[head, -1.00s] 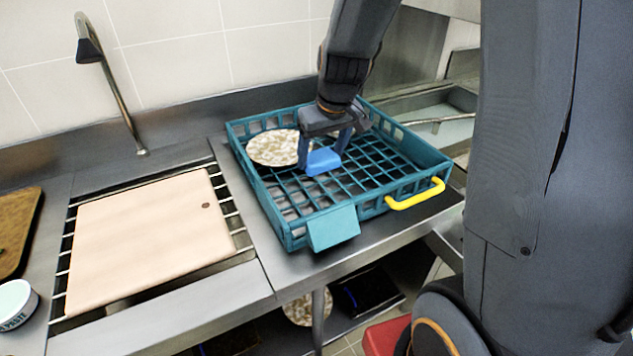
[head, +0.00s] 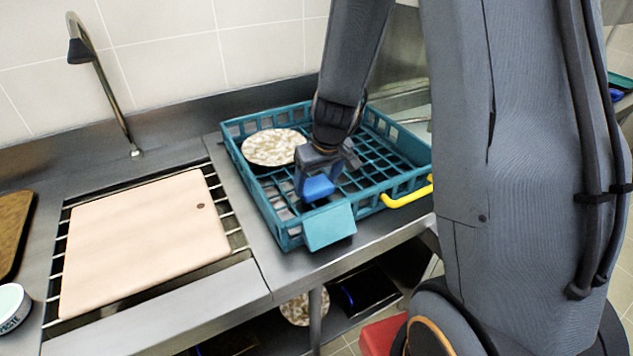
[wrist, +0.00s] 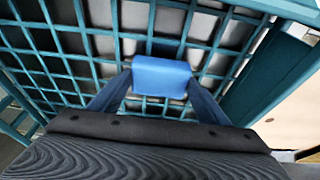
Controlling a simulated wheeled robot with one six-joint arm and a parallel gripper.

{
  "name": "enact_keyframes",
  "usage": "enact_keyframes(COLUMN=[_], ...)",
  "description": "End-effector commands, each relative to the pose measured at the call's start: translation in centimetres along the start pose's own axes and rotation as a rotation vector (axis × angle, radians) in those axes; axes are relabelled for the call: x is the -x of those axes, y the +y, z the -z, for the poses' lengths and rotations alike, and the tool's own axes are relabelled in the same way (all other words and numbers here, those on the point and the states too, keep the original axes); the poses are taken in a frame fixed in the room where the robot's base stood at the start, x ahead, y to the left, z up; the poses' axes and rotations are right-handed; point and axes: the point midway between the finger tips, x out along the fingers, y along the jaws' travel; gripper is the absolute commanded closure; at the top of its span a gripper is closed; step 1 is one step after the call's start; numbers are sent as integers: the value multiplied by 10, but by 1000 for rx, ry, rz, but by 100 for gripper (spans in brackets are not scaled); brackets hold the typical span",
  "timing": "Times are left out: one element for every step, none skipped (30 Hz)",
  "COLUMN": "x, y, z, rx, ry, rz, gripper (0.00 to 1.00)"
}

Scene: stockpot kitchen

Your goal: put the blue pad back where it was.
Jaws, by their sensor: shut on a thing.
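The blue pad (head: 319,187) is a small bright blue block. My gripper (head: 317,180) is shut on it, inside the teal crate (head: 330,227) near the crate's front wall. In the wrist view the pad (wrist: 161,76) sits between the two fingers of my gripper (wrist: 158,85), with the crate's open grid floor beyond it. I cannot tell whether the pad touches the grid.
A speckled plate (head: 272,147) lies in the crate's back left. A teal flap (head: 329,227) and a yellow handle (head: 408,193) are on the crate's front side. A pale cutting board (head: 145,240) lies left, over a rack. A tap (head: 100,80) stands behind.

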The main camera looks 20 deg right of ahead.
Motion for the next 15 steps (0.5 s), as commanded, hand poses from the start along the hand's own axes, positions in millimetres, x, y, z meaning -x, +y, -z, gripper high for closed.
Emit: enact_keyframes(x=[-1,-2,-3,-3,-4,-3,-3,-3,-2,-2,-2,-2,-2,-2,-2], y=[0,0,0,0,0,0,0,0,0,0,0,0,0,0,0], z=[0,0,0,-1,-1,-1,-1,-1,-1,-1,-1,-1,-1,-1,-1], rx=[0,0,0,0,0,0,0,0,0,0,0,0,0,0,0], ry=[0,0,0,1,1,0,0,0,0,0,0,0,0,0,0], rz=[0,0,0,0,0,0,0,0,0,0,0,0,0,0,0], gripper=[51,51,51,51,51,24,19,14,12,12,12,12,12,12,12])
